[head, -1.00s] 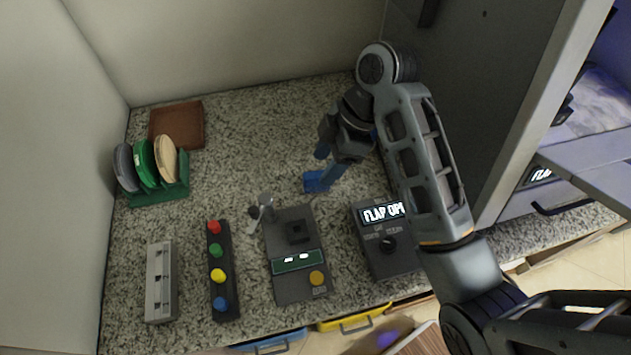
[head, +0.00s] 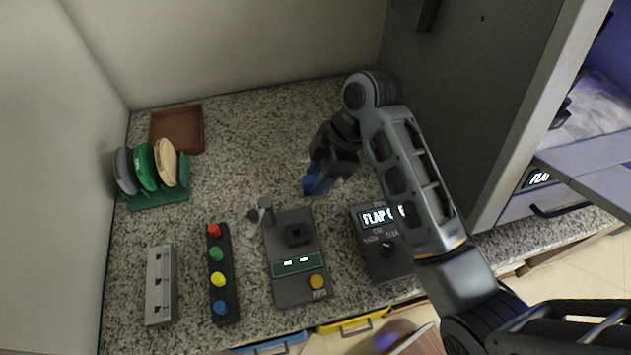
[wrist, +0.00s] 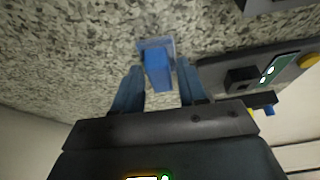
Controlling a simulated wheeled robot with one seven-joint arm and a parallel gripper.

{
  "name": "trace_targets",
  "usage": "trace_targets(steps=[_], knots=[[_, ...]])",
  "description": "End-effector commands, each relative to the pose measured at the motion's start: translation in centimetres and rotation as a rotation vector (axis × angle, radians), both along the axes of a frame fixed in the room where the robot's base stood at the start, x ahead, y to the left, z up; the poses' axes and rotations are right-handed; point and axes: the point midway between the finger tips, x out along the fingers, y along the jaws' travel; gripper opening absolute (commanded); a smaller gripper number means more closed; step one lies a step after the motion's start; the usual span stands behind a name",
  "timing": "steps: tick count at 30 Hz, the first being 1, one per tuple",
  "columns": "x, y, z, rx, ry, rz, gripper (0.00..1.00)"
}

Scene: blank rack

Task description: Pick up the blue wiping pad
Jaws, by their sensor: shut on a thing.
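The blue wiping pad (head: 311,186) is on the speckled counter, with my gripper (head: 318,180) right over it in the head view. In the wrist view the pad (wrist: 158,68) has a raised blue block on a flat base, and it sits between the tips of my two blue-grey fingers (wrist: 160,88). My gripper is shut on the pad. The fingers hide part of it in the head view. I cannot tell whether its base still touches the counter.
A grey device with a yellow button (head: 298,262) stands close in front of the pad. A labelled control box (head: 380,250) is to the right. A colored-button strip (head: 217,270), grey block (head: 160,285), disc rack (head: 158,195) and brown tray (head: 177,128) are left.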

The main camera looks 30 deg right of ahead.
Motion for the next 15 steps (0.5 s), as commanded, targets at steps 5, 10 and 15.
trace_targets(steps=[5, 10, 15], knots=[[0.0, 0.0, 0.0, 0.000, 0.000, 0.000, 0.12], [0.1, 0.0, 0.6, 0.000, -0.002, 0.000, 0.12], [0.1, 0.0, 3.3, 0.000, -0.006, 0.001, 0.12]])
